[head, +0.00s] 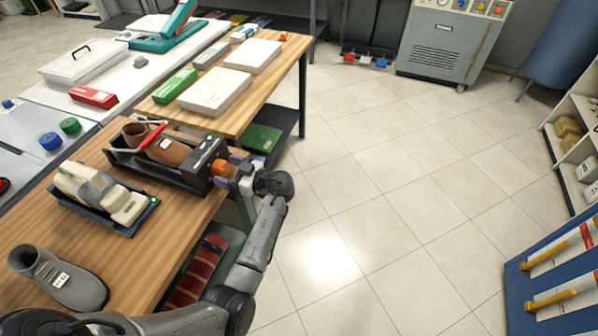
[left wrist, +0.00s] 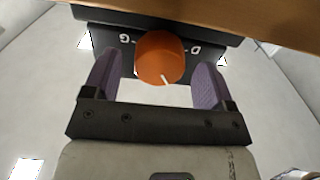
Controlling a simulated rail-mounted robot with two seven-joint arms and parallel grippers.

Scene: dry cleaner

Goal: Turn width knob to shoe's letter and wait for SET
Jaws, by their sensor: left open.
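The orange width knob (head: 221,168) sits on the end of a black shoe-stretching machine (head: 168,172) at the table's right edge. In the left wrist view, the knob (left wrist: 160,57) has a white pointer mark on its lower rim, and letters G and D flank it on the black panel. My left gripper (head: 230,169) is open, its purple fingers on either side of the knob with visible gaps. A brown shoe (head: 170,151) lies in the machine beside a red handle. A grey shoe (head: 58,279) with a white tag stands at the near left; the lettering is too small to read. My right gripper is not in view.
A dark tray (head: 146,218) with cream and grey shoe forms stands in front of the machine. A second wooden table (head: 248,113) with boxes is behind. Red items (head: 203,272) lie on a low shelf. Tiled floor to the right is clear.

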